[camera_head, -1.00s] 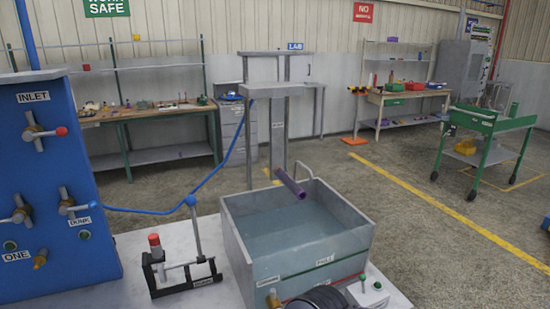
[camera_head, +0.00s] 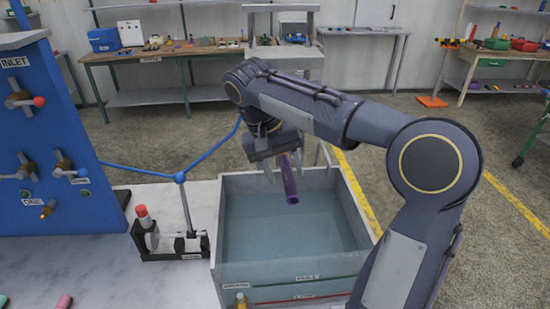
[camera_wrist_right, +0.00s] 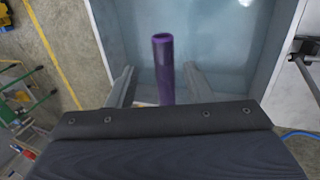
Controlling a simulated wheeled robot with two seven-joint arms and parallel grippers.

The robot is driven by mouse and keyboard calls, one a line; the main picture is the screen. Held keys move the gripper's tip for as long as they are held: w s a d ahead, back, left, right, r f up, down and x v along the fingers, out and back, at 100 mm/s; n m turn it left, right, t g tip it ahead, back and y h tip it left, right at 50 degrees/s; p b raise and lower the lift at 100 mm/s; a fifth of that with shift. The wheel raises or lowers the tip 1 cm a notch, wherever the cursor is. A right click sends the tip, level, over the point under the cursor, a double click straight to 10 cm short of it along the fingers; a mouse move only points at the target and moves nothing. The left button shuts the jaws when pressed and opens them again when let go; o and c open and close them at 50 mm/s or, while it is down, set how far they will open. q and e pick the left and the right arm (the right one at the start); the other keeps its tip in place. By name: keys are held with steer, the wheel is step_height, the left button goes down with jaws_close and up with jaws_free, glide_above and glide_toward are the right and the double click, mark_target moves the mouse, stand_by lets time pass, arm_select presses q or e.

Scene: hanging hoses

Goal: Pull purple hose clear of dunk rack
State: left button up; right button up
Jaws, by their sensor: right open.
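The purple hose (camera_head: 288,180) hangs over the back part of the water tank (camera_head: 222,235), its lower end above the water. My right gripper (camera_head: 285,172) is at the hose, open. In the right wrist view the hose (camera_wrist_right: 164,70) stands between the two spread fingers (camera_wrist_right: 160,88), with a gap on each side. The hose's upper part is hidden behind the gripper and arm. The dunk rack, likely the grey stand (camera_head: 282,25) behind the tank, is mostly covered by my arm. My left gripper is not in view.
A blue panel (camera_head: 45,150) with valves stands at the left. A blue hose (camera_head: 140,172) runs from it past a small black fixture (camera_head: 165,240) beside the tank. Workbenches (camera_head: 190,50) line the back wall.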

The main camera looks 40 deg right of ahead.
mark_target(292, 194)
steer(key=x, duration=0.5)
steer(key=shift+a+f, duration=0.1)
steer(key=shift+a, duration=0.05)
steer(key=shift+s+f, duration=0.15)
steer(key=shift+f, duration=0.3)
steer(key=c, duration=1)
steer(key=shift+o, duration=0.2)
steer(key=shift+s+a, duration=0.15)
steer(key=shift+s, duration=0.35)
steer(key=shift+s+a+b, duration=0.25)
steer(key=shift+s+a, duration=0.15)
steer(key=shift+s, duration=0.3)
steer(key=shift+s+a+b, duration=0.25)
steer(key=shift+s+a, duration=0.15)
steer(key=shift+s, duration=0.35)
steer(key=shift+s+a+b, duration=0.25)
steer(key=shift+s+a, duration=0.15)
steer(key=shift+s, duration=0.3)
steer(key=shift+s+r, duration=0.1)
